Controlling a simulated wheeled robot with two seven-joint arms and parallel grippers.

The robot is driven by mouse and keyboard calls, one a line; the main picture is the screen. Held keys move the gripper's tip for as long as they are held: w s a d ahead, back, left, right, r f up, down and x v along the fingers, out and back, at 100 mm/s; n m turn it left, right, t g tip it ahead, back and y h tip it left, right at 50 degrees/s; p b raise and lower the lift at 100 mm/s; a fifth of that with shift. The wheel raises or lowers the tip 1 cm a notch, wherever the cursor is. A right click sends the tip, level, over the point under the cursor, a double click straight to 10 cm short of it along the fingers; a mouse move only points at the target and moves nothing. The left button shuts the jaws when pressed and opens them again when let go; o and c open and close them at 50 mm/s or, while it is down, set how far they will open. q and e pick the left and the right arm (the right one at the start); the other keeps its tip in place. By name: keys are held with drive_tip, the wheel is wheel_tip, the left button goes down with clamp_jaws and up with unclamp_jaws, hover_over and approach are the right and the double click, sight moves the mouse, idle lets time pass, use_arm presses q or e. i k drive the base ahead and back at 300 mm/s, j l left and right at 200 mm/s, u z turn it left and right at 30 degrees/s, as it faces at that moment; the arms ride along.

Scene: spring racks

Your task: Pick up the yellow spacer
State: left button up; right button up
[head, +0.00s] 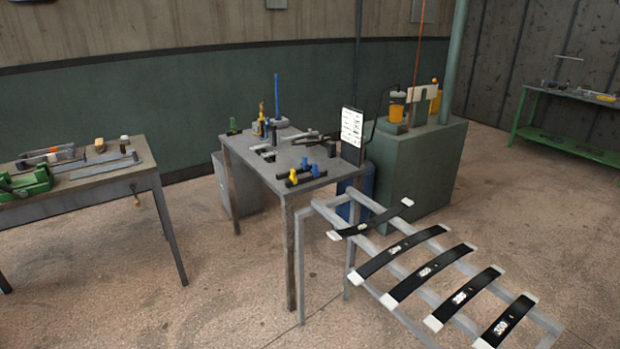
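A small yellow piece (293,175), which looks like the yellow spacer, stands upright at the front edge of the middle grey table (240,155). It is on or against a low black holder (306,178), beside two small blue pieces (315,171). Another thin yellow item (262,110) stands further back on the same table, near a tall blue rod (277,95); at this size I cannot tell what it is. Neither of my grippers is in view.
A grey rack with several black leaf springs (425,270) stands close at the right front of the table. A green cabinet (425,170) is behind it. A workbench (95,172) with a green vise is at left. The floor between the tables is clear.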

sight(293, 176)
drive_tip(key=i+z, duration=0.1)
drive_tip(key=z, duration=0.3)
drive_tip(key=j+z, duration=0.15)
drive_tip(key=z, duration=0.3)
drive_tip(key=i+j+z, duration=0.15)
drive_tip(key=z, duration=0.25)
drive_tip(key=i+j+z, duration=0.2)
drive_tip(key=j+z, duration=0.15)
drive_tip(key=j, duration=0.45)
drive_tip(key=i+j+z, duration=0.1)
drive_tip(key=j+z, duration=0.25)
drive_tip(key=j, duration=0.5)
drive_tip(key=j+z, duration=0.35)
drive_tip(key=j, duration=2.4)
